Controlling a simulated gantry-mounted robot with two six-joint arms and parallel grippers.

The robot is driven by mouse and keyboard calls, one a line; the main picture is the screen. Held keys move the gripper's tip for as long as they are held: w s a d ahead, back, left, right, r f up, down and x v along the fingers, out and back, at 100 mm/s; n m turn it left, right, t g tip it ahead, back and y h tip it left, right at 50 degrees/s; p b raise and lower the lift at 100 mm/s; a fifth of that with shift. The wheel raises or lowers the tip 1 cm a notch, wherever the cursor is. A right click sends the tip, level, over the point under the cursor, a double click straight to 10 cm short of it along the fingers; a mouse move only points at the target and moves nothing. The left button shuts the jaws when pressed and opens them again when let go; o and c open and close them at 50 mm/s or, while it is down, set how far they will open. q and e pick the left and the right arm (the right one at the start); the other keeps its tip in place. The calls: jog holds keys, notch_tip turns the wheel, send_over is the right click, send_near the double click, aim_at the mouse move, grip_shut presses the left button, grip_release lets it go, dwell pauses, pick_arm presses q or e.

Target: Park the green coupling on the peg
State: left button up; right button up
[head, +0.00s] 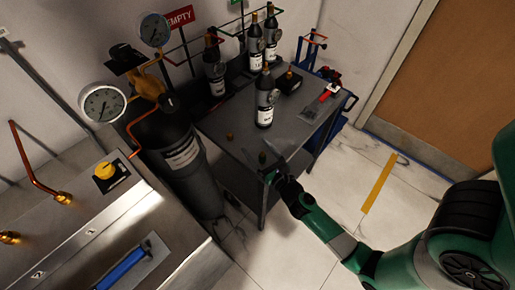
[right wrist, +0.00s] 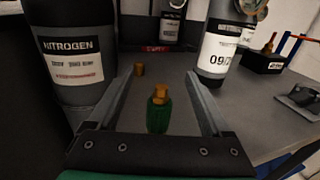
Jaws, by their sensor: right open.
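The green coupling (right wrist: 158,112), a small green cylinder with a brass top, stands upright on the grey table in the right wrist view. It shows small and dark in the head view (head: 262,157). My right gripper (right wrist: 164,74) is open, with one finger on each side of the coupling and a gap on both sides. In the head view my right gripper (head: 276,154) is at the table's near edge. A small brass piece (right wrist: 138,70) stands behind the coupling; I cannot tell whether it is the peg. My left gripper is out of view.
A dark nitrogen cylinder (head: 180,150) stands left of the table (head: 228,160). Several grey bottles, one at the middle (head: 265,104), stand farther back. A black block with a brass top (head: 289,80) and a red-handled tool (head: 328,93) lie toward the right. The table's front is mostly clear.

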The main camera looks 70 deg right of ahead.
jog(key=b+v, duration=0.3)
jog(key=v, duration=0.8)
jog(key=shift+s+a, duration=0.2)
